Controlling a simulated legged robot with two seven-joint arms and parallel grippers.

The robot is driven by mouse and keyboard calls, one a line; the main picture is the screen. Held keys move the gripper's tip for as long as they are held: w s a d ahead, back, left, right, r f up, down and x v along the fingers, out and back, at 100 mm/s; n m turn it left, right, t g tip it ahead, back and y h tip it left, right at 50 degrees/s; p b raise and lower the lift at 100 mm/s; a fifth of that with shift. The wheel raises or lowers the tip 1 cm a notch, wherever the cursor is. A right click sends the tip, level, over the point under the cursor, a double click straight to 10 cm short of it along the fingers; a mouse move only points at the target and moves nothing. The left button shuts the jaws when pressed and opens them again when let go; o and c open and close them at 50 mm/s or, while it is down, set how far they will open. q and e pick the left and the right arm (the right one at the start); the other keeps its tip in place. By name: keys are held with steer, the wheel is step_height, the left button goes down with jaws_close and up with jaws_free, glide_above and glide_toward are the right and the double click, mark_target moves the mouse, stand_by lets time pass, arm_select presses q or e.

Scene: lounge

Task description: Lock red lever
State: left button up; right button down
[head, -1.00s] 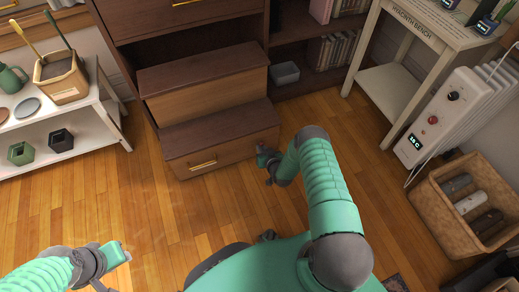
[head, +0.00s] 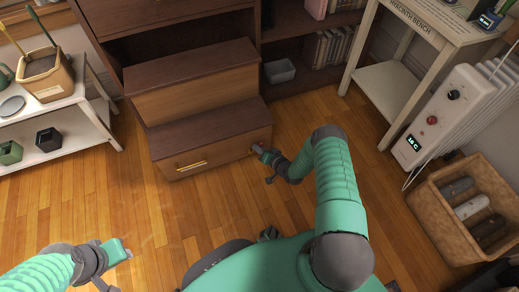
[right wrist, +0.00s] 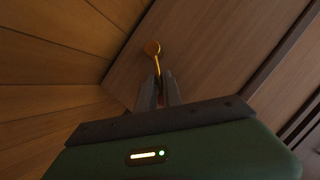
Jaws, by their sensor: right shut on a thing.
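The lever is on the right end of the lowest drawer's front (head: 217,152); in the right wrist view its round brass pivot (right wrist: 152,47) and thin brass stem show on the wood. A small spot of red shows between the fingers there. My right gripper (head: 256,149) reaches that end of the drawer front, and its fingers (right wrist: 159,92) are shut around the lever's end. In the head view the lever is mostly hidden by the gripper. My left gripper (head: 128,253) hangs over the floor at lower left, far from the drawer; its fingers are too unclear to judge.
The stepped dark cabinet (head: 197,55) has a brass handle (head: 191,165) on its lowest drawer. A white shelf (head: 85,105) stands left. A bench (head: 385,85), a white heater (head: 445,115) and a wicker basket (head: 440,215) stand right. The wood floor between is clear.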

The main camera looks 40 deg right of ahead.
steer(key=shift+s+d+f, duration=0.1)
steer(key=shift+f, duration=0.05)
steer(key=c, duration=1.5)
jaws_free()
steer(key=p+v, duration=0.9)
steer(key=v, duration=0.7)
steer(key=shift+s, duration=0.3)
